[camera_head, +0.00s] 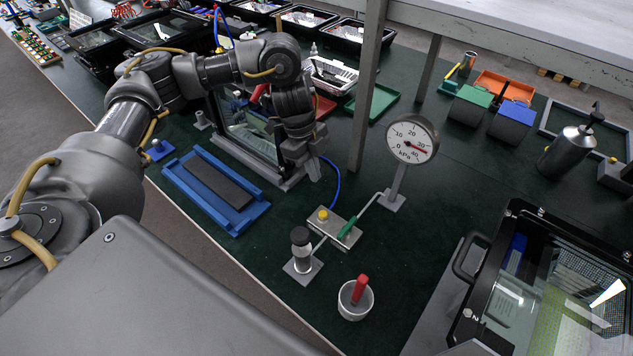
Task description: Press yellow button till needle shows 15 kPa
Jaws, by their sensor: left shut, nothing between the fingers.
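The yellow button (323,214) sits upright on a small grey plate (345,231) on the green bench. The round pressure gauge (412,139) stands on a grey post behind and to the right of it. Its red needle points right and slightly down, between the 30 and 40 marks. My left gripper (314,173) is shut and empty, pointing down, behind the button in the picture and apart from it. My right gripper is not in view.
A green-handled valve (348,225) and a black-topped cylinder (301,242) stand close to the button. A white cup (356,299) with a red-handled tool is in front. A glass-fronted housing (252,135) stands behind my left gripper; a blue tray (215,190) lies left.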

